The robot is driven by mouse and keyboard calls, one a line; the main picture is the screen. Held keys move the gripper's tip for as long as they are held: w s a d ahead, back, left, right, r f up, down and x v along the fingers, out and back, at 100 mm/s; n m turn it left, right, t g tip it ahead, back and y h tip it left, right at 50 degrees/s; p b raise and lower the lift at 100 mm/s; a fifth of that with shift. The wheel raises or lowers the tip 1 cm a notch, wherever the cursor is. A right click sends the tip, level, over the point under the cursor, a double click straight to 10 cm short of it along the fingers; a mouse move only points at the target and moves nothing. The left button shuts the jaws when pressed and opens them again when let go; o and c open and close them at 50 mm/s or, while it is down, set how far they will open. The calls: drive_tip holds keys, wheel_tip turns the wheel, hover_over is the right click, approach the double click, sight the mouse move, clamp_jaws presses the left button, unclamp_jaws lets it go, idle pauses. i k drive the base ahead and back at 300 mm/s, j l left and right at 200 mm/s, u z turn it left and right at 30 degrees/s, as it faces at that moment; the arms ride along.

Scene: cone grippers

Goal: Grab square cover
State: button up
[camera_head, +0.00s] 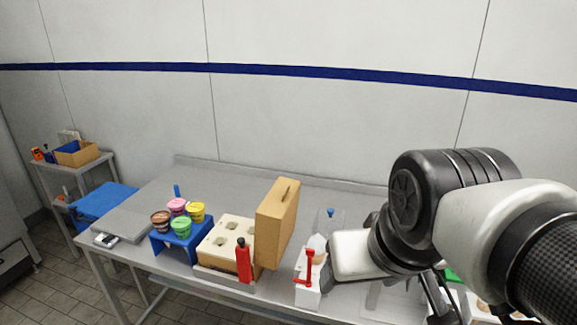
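A tan square cover (277,222) with a small slot-like handle on its face stands upright in the head view, at the right side of a cream box with round holes (227,243). Whether it is hinged to the box or only rests against it, I cannot tell. My arm fills the right side of the view, well to the right of the cover and apart from it. Dark parts of my gripper (441,299) show below the arm at the lower right, partly hidden by it. Its fingers are not clear enough to show whether they are open or shut.
A red bottle (243,261) stands in front of the box and cover. A white dispenser with a red lever (307,277) stands to the right. A blue stand (179,245) with several colored tubs is left. A grey flat panel (124,223) lies at the table's left end.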

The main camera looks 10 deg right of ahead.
sight(327, 220)
drive_tip(key=z, duration=0.2)
drive_tip(key=i+j+z, duration=0.35)
drive_tip(key=j, duration=0.25)
drive_tip(key=i+j+z, duration=0.2)
drive_tip(key=i+j, duration=0.1)
drive_tip(key=j, duration=0.05)
